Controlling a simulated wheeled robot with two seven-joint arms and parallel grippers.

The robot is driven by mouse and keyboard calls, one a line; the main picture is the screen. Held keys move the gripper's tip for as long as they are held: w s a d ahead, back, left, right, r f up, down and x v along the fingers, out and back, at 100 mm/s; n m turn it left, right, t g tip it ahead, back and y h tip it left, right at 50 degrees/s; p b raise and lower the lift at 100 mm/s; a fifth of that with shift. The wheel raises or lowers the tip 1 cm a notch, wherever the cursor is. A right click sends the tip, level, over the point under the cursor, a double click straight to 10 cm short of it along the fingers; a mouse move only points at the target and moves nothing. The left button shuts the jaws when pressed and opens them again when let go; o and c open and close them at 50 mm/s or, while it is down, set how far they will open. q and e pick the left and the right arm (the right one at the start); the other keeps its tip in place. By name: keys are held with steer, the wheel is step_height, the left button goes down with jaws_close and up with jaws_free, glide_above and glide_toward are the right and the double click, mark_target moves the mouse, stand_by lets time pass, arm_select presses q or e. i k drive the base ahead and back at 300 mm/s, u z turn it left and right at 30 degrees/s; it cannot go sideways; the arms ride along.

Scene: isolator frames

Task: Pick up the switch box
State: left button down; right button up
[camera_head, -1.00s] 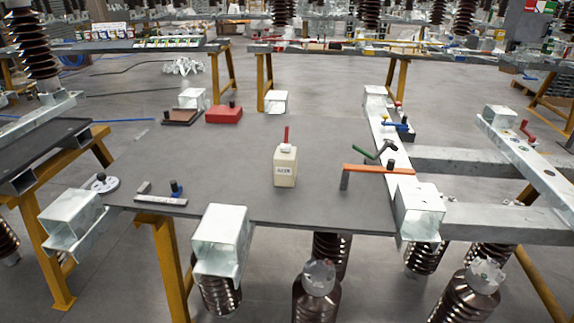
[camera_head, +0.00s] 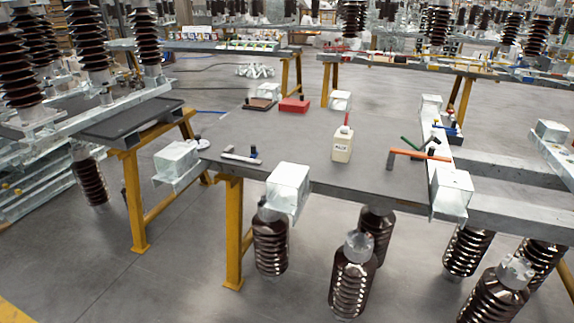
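The switch box, a small cream box (camera_head: 342,147) with a dark label on its front and a red lever on top, stands upright on a grey tabletop (camera_head: 285,150). It is right of the picture's middle, near the table's centre. Nothing touches or covers it. Neither of my grippers shows in the head view.
An orange-handled bar (camera_head: 420,156) lies right of the box. A red block (camera_head: 294,105) is behind it. A metal bracket (camera_head: 288,188) and brown insulators (camera_head: 270,240) stand at the table's front edge.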

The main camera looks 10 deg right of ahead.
mark_target(343, 142)
steer(key=u, duration=3.85)
steer(key=i, duration=0.15)
steer(key=z, duration=2.9)
steer(key=i, duration=0.85)
steer(key=z, duration=0.65)
